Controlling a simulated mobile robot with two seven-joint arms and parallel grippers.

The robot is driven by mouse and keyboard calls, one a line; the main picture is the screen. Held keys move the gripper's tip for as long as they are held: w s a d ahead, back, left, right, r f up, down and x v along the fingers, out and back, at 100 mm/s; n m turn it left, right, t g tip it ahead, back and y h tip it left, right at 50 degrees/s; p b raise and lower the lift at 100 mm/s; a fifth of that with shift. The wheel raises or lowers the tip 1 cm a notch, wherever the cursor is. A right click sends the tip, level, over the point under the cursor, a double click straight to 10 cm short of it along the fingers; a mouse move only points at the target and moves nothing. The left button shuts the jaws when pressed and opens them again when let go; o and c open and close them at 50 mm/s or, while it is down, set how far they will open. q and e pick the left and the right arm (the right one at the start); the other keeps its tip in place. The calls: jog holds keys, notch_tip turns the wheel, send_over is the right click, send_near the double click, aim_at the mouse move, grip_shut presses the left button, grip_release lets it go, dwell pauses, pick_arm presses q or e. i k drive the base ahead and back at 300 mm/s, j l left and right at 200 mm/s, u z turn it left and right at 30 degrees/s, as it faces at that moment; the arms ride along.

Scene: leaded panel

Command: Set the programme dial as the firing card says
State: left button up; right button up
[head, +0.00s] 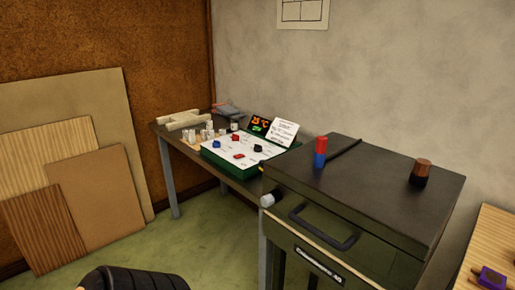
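A control box (229,168) with green sides and a pale sloping top stands on the far table. Small knobs or pieces sit on its top: a blue one (216,145), two red ones (239,156) and a black one (258,148). Which is the programme dial, and where it points, is too small to tell. A white card (284,132) with print leans behind the box; its text is unreadable here. A dark display (261,124) with lit orange and green characters stands beside the card.
A dark kiln-like cabinet (345,200) with a front handle (322,228) stands right of the box. A red-and-blue cylinder (321,151) and a brown-and-black one (421,172) stand on it. Boards (100,190) lean at left. Green floor (200,235) between is clear.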

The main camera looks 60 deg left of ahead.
aim_at(216, 144)
jog(key=k+j+u, duration=0.1)
jog(key=u, duration=1.8)
